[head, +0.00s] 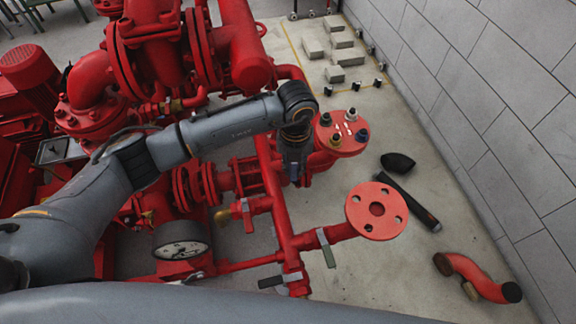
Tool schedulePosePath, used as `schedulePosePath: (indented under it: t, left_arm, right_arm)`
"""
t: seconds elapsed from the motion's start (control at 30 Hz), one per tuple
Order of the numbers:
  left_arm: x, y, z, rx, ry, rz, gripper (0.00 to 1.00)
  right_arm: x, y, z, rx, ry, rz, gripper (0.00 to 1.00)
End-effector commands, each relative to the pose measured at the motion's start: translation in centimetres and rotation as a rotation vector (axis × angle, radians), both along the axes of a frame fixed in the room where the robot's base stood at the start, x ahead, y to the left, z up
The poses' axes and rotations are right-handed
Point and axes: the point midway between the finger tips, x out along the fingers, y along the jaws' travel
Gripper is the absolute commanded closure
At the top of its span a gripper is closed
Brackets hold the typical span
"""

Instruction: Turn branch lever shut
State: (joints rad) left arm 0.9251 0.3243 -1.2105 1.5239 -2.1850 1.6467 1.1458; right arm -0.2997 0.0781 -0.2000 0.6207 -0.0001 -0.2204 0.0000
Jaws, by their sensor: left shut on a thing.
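My left gripper (294,168) points down beside the red pipe (272,190), close to the red round flanged fitting (342,148). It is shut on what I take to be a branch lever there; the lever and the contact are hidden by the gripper. Another valve lever (326,248) with a grey-green handle is on the branch that ends in a round red flange (376,210). A dark-handled lever (272,282) is at the pipe's lower end. My right gripper is not in view.
Red pumps and pipes (150,50) crowd the left and top. A pressure gauge (181,246) is below my arm. A black tool-like object (410,203) and a red bent pipe (476,277) lie on the floor. A grey block wall (490,110) bounds the right.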

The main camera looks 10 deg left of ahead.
Motion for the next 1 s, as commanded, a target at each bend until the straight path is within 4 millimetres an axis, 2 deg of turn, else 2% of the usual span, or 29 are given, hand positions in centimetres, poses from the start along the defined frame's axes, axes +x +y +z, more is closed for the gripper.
schedulePosePath:
  t: [0.4,1.0]
  left_arm:
    - [0.4,-1.5,-0.1,-0.001,0.0,0.262,1.0]
    - [0.5,-1.8,0.0,-0.001,0.0,0.332,1.0]
  right_arm:
    - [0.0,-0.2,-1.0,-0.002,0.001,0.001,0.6]
    - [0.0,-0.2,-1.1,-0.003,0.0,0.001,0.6]
